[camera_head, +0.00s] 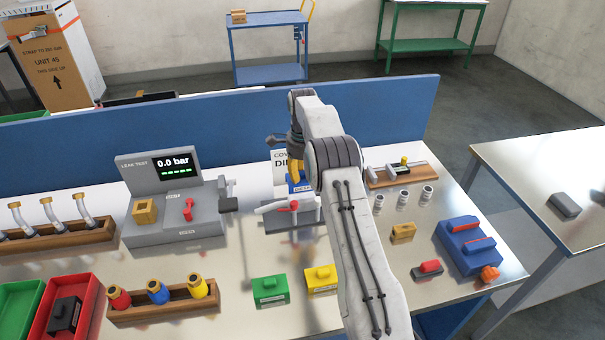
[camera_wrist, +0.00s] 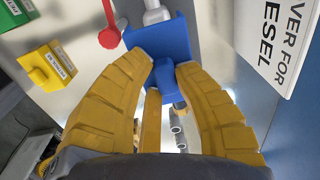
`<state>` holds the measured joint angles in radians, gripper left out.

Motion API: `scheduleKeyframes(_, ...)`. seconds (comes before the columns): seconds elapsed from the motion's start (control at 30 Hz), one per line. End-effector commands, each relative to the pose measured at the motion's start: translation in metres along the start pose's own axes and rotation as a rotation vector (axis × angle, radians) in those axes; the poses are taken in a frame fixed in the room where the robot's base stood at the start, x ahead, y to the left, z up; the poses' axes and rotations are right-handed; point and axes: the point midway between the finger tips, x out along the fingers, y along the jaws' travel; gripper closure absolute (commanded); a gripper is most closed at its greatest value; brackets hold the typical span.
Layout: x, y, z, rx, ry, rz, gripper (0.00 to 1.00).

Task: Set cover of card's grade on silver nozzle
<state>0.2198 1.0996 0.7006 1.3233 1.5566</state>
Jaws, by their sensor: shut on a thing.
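A blue cover (camera_wrist: 160,45) is between the yellow fingers of my gripper (camera_wrist: 172,75), which are shut on its knob. In the head view the blue cover (camera_head: 301,187) shows below my gripper (camera_head: 295,170), partly hidden by my arm. The silver nozzle (camera_head: 272,207) with a red lever (camera_head: 294,206) is directly below the cover. In the wrist view the nozzle's grey end (camera_wrist: 157,13) meets the cover's far edge; I cannot tell whether the cover is seated on it. The card (camera_wrist: 273,40) reads "…VER FOR …ESEL". A green cover (camera_head: 270,290) and a yellow cover (camera_head: 321,281) lie in front.
A leak tester (camera_head: 140,170) reading 0.0 bar stands left. A wooden rack of colored nozzles (camera_head: 165,309) and a red tray (camera_head: 95,310) are at front left. Several silver sleeves (camera_head: 403,197) and a blue block (camera_head: 460,255) are at right. A blue panel (camera_head: 390,105) runs behind.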

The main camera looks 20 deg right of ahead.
Motion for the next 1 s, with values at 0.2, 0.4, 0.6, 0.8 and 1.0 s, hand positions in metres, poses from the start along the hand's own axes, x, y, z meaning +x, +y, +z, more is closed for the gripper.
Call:
scheduleKeyframes(0.2,0.016,0.001,0.000,0.000,0.000,0.001,1.00)
scheduleKeyframes(0.4,0.031,0.001,0.000,0.000,0.000,0.000,1.00)
scheduleKeyframes(0.6,0.044,0.001,0.000,0.000,0.000,0.000,1.00)
scheduleKeyframes(0.8,0.049,0.001,0.000,0.000,0.000,0.000,1.00)
scheduleKeyframes(1.0,0.049,0.001,0.000,0.000,0.000,-0.001,1.00)
